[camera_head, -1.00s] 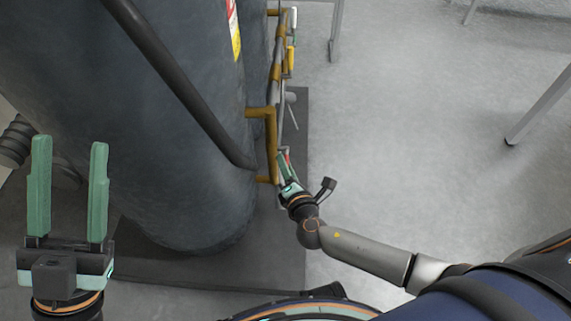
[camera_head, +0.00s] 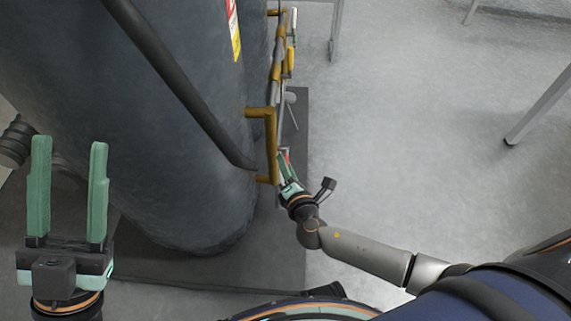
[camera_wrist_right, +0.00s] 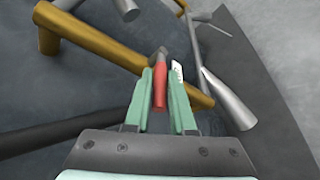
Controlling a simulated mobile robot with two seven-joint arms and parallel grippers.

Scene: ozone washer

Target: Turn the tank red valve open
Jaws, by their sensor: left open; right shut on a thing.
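The red valve handle (camera_wrist_right: 160,88) shows in the right wrist view between the two green fingers of my right gripper (camera_wrist_right: 162,85), which is shut on it. In the head view the same right gripper (camera_head: 284,168) is beside the lower yellow pipe, and only a sliver of red shows at its fingers. The large dark grey tank (camera_head: 180,120) stands to the left of that gripper. My left gripper (camera_head: 69,165) is open and empty in front of the tank, its two green fingers pointing up in the picture.
Yellow pipework (camera_head: 262,112) runs along the tank's right side; it also crosses the right wrist view (camera_wrist_right: 100,45). A dark diagonal pipe (camera_head: 180,80) passes in front of the tank. Grey floor (camera_head: 420,130) to the right is clear, apart from metal legs (camera_head: 540,105).

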